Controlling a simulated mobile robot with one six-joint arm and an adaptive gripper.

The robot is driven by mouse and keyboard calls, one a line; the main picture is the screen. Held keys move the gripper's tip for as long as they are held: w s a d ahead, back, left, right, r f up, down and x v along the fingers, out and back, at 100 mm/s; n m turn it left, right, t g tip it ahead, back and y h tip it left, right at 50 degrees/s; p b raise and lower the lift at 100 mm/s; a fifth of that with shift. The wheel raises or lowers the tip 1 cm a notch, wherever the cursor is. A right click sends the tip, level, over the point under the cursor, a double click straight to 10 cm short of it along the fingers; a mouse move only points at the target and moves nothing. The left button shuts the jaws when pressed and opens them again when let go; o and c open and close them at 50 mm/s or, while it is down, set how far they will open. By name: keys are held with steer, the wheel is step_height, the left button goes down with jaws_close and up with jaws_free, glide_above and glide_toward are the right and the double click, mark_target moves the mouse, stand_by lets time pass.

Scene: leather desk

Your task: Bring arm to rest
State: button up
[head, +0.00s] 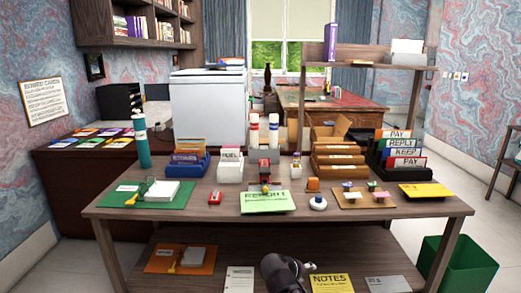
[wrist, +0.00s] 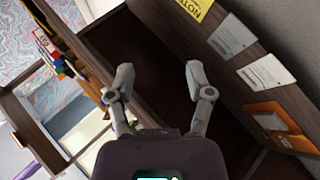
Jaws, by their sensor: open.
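My gripper (wrist: 160,75) shows in the wrist view with its two grey fingers spread wide apart. Nothing is between them, and a dark brown surface lies behind. In the head view, a dark grey part of my arm (head: 286,272) shows at the bottom middle, in front of the lower shelf (head: 215,236). The gripper's fingers cannot be made out there. The arm is below the level of the desk top (head: 225,186).
On the lower shelf lie an orange folder (head: 180,259), a white sheet (head: 239,279) and a yellow notes sheet (head: 332,283). A green bin (head: 460,266) stands right.

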steer(key=s+d+f+m+g+y, duration=0.1)
steer(key=s+f+m+g+y, duration=0.15)
steer(key=s+y, duration=0.2)
steer(key=s+d+f+m+g+y, duration=0.2)
steer(key=s+f+g+y, duration=0.15)
steer(key=s, duration=0.25)
step_height(320, 180, up, 26)
steer(key=p, duration=2.6)
steer(key=shift+g, duration=0.3)
steer(key=shift+s+a+f, duration=0.1)
steer(key=shift+f, duration=0.05)
steer(key=shift+c, duration=0.7)
steer(key=shift+s, duration=0.15)
